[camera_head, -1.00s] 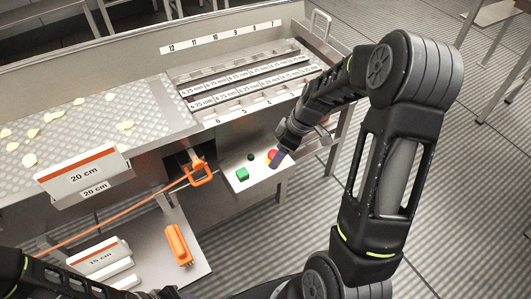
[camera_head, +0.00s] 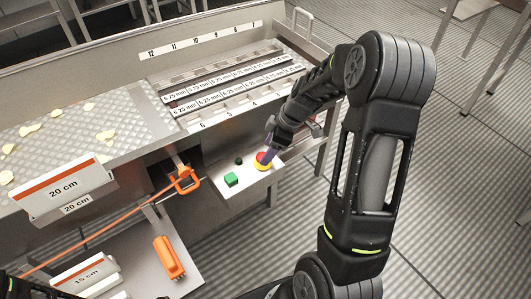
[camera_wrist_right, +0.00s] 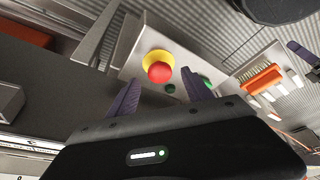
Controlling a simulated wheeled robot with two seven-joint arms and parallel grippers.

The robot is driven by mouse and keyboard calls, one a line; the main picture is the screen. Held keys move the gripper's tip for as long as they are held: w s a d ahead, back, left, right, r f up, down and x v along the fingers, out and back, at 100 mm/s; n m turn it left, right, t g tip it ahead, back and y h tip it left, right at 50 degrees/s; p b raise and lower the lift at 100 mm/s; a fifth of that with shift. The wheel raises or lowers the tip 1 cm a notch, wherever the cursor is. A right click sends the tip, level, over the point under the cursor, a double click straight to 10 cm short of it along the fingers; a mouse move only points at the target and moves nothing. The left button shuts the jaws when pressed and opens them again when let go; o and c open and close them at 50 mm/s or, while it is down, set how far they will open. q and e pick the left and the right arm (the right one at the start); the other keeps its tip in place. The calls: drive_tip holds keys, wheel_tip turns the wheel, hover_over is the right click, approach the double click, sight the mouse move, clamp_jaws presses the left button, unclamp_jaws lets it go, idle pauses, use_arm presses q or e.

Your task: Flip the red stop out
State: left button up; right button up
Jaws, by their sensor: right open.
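The red stop (camera_head: 261,157) is a round red button on a yellow base, on a small grey control panel (camera_head: 254,180). In the right wrist view, the red stop (camera_wrist_right: 159,72) shows whole, beyond the gap between my fingertips. I cannot tell whether a finger touches the button.
A green button (camera_head: 231,179) and a small black knob (camera_head: 239,161) sit beside the stop. The slotted rack (camera_head: 225,88) rises behind. Open floor lies right.

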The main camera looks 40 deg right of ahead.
drive_tip(key=shift+x, duration=1.2)
clamp_jaws()
